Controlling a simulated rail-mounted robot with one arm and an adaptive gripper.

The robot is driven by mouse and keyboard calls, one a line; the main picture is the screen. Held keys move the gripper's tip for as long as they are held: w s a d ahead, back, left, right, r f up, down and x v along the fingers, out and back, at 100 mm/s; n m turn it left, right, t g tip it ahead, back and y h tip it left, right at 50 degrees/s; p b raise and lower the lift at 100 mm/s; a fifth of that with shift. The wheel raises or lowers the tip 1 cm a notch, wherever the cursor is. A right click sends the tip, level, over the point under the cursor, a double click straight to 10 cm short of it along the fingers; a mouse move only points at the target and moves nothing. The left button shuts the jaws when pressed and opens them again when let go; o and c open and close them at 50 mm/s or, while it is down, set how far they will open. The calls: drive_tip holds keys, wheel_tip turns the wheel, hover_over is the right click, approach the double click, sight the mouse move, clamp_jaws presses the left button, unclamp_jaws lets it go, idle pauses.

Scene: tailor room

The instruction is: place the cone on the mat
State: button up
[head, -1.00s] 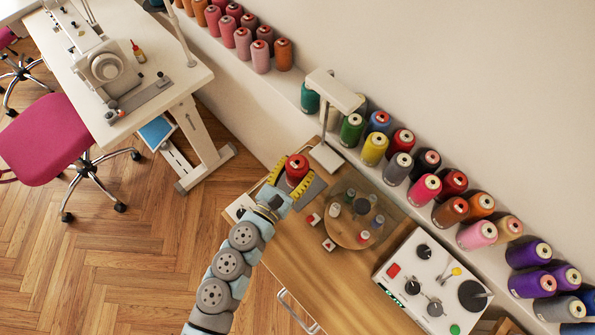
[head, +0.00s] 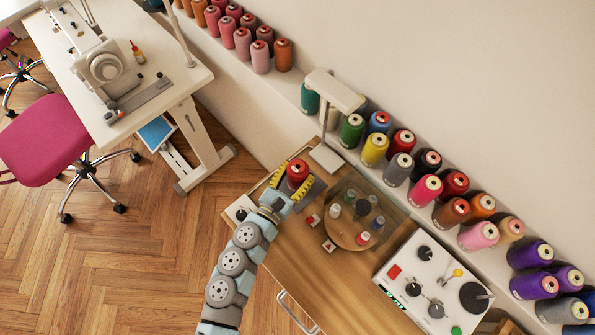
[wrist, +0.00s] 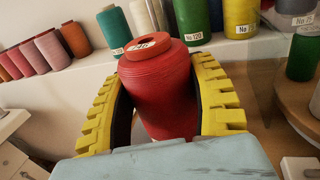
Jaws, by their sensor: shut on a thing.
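The cone (head: 298,172) is a red thread cone with a white label on top. It stands between the yellow ribbed fingers of my gripper (head: 294,180), near the far left end of the wooden table. In the wrist view the cone (wrist: 158,85) fills the space between the fingers (wrist: 160,100) and leans slightly in the picture. A dark grey flat patch, which looks like the mat (head: 317,187), shows beside the right finger. The rest of it is hidden by the cone and gripper. I cannot tell whether the cone's base touches it.
A white lamp-like stand (head: 327,157) rises close behind the cone. A round turntable (head: 352,238) with small spools is to the right, with small red-and-white blocks (head: 329,246) beside it. A control box (head: 437,285) stands farther right. Thread cones line the wall shelf (head: 290,92).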

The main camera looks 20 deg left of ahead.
drive_tip(key=shift+f, duration=0.15)
drive_tip(key=o, duration=1.2)
drive_tip(key=shift+r, duration=0.3)
drive_tip(key=shift+s+a+f, duration=0.1)
drive_tip(key=shift+s, duration=0.2)
drive_tip(key=shift+s+a, duration=0.2)
drive_tip(key=shift+s, duration=1.7)
drive_tip(key=shift+s+a, duration=0.25)
drive_tip(key=shift+s, duration=1.65)
drive_tip(key=shift+s+a, duration=0.2)
drive_tip(key=shift+s, duration=1.7)
